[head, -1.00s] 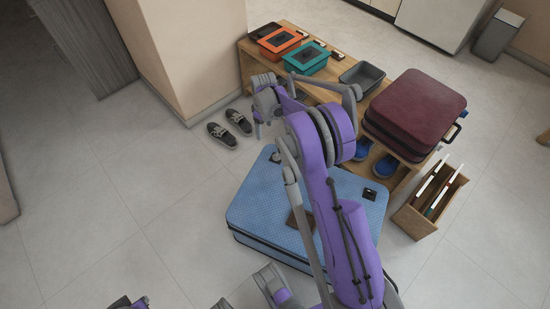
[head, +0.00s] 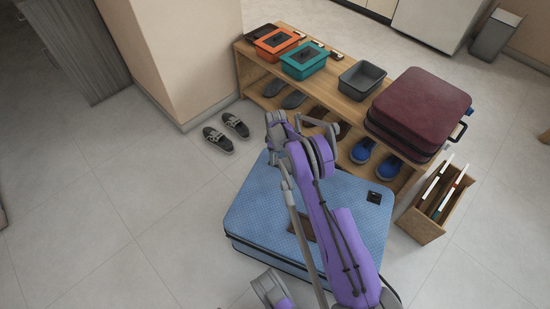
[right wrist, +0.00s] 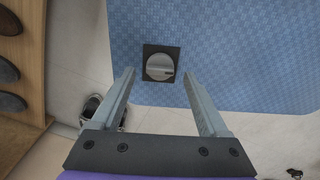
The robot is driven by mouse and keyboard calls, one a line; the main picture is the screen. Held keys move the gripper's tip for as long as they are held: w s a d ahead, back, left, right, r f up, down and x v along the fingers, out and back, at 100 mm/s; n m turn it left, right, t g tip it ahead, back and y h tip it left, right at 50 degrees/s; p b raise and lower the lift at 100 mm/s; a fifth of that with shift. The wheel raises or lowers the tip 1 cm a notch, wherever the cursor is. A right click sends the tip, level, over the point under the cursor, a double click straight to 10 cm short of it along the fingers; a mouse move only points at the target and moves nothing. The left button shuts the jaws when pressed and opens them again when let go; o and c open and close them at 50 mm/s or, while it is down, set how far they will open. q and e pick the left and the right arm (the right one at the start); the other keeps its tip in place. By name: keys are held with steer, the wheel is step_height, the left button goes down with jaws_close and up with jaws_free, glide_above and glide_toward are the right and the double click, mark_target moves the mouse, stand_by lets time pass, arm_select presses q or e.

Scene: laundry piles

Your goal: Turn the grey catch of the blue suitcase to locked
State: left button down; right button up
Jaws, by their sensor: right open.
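The blue suitcase (head: 255,215) lies flat on the floor with a brown handle (head: 312,228) on the near side. In the right wrist view, its grey catch (right wrist: 159,67) is a round knob on a dark square plate near the suitcase's edge. The knob's raised bar runs roughly across the picture, with a dark mark at its right end. My right gripper (right wrist: 158,74) is open and empty, its fingertips on either side of the catch in the picture; I cannot tell the height gap. In the head view my right arm hides this catch.
A second dark catch plate (head: 373,197) shows at the suitcase's right corner. Behind stands a wooden shelf (head: 243,80) with boxes, shoes and a maroon suitcase (head: 418,105). Dark shoes (head: 226,132) lie on the floor. A wooden rack (head: 420,226) stands right. The left floor is clear.

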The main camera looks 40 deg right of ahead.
steer(key=shift+f, duration=0.85)
steer(key=shift+c, duration=0.3)
jaws_close()
